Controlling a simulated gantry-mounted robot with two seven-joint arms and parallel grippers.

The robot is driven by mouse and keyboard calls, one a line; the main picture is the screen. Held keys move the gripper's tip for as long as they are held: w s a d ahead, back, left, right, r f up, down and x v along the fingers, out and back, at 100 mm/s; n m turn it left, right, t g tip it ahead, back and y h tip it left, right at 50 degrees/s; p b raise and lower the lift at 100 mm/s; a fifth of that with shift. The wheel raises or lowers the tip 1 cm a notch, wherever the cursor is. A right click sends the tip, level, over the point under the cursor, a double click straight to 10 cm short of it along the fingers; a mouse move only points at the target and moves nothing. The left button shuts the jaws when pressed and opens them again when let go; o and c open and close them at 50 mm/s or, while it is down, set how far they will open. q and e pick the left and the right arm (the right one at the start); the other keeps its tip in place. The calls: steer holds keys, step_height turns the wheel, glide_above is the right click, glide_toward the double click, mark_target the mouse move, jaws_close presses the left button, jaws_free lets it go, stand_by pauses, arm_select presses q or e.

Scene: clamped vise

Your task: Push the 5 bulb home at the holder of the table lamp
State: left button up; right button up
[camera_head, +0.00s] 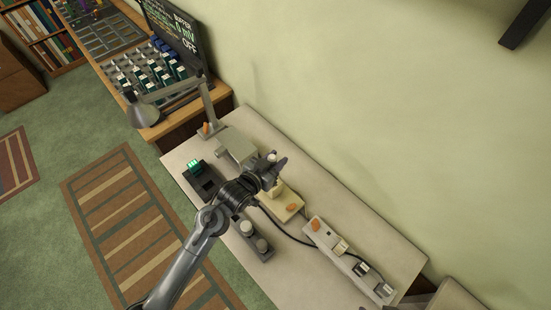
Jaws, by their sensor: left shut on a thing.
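My left gripper (271,174) is over the white bench and shut on a small pale thing (272,157) that looks like the bulb. Only its top shows between the dark fingers, and no number can be read. Just below the gripper stands a cream base (284,208) with an orange switch, which looks like the table lamp with its holder. The gripper covers the upper part of the holder, so I cannot tell whether the bulb touches it. My right gripper is not in view.
A dark rack (264,257) with pale round pieces lies at the front. A power strip (346,262) with a dark cable lies to the right. A grey block (238,147) and a desk lamp (144,112) stand behind left. A dark box with a green piece (194,166) sits left.

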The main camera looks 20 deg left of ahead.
arm_select(q)
steer(key=shift+f+b, duration=1.65)
steer(key=shift+f, duration=1.25)
steer(key=shift+p, duration=0.85)
steer(key=shift+f, duration=0.4)
steer(key=shift+f+b, duration=0.95)
steer(key=shift+f, duration=0.4)
steer(key=o, duration=1.1)
steer(key=shift+o, duration=0.2)
